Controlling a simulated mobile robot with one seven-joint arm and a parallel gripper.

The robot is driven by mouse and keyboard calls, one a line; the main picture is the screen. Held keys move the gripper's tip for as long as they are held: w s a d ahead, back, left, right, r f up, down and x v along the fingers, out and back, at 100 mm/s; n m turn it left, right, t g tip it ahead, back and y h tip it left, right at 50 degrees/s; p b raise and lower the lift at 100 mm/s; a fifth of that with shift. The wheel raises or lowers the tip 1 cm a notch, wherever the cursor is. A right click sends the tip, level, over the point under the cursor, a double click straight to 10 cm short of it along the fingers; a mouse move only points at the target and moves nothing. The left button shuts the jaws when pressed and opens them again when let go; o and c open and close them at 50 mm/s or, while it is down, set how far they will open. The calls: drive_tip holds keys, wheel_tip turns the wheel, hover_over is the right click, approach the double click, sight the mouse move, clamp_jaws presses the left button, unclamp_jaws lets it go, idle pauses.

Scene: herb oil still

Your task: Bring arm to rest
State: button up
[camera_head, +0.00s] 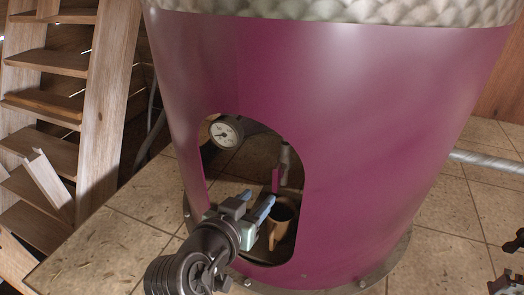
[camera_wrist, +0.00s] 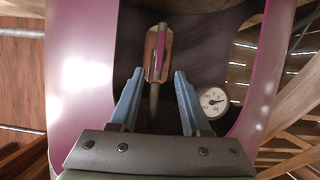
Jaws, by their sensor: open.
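My gripper (camera_head: 258,207) is at the arched opening of a large magenta still body (camera_head: 370,130), its fingers pointing into the opening. In the wrist view my gripper (camera_wrist: 158,100) shows two blue-grey fingers set apart, with nothing held between them. A tan cup (camera_head: 281,222) stands inside the opening, just right of the fingers in the head view. Behind the fingers is a metal spout with a magenta handle (camera_head: 276,179); the handle also shows in the wrist view (camera_wrist: 160,45), beyond the fingertips. My gripper hides part of the opening's lower left.
A round dial gauge (camera_head: 225,133) sits inside the opening at upper left. The opening's rim lies close around my gripper. A wooden stair (camera_head: 60,130) stands at the left. The tiled floor (camera_head: 110,240) is bare at front left. A pipe (camera_head: 487,161) runs out at right.

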wheel_tip(320, 180, up, 24)
drive_tip(key=d+n+t+y+p, duration=0.1)
drive_tip(key=t+y+p, duration=0.1)
drive_tip(key=t, duration=0.5)
drive_tip(key=s+d+r+n+t+y, duration=0.1)
drive_tip(key=s+r+t, duration=0.2)
drive_tip(key=s+r, duration=0.3)
drive_tip(key=s+d+r+n+t+y+p, duration=0.1)
drive_tip(key=s+r+t, duration=0.3)
drive_tip(key=r, duration=1.1)
drive_tip(key=s, duration=0.2)
drive_tip(key=shift+s+d, duration=0.3)
drive_tip(key=shift+d, duration=0.05)
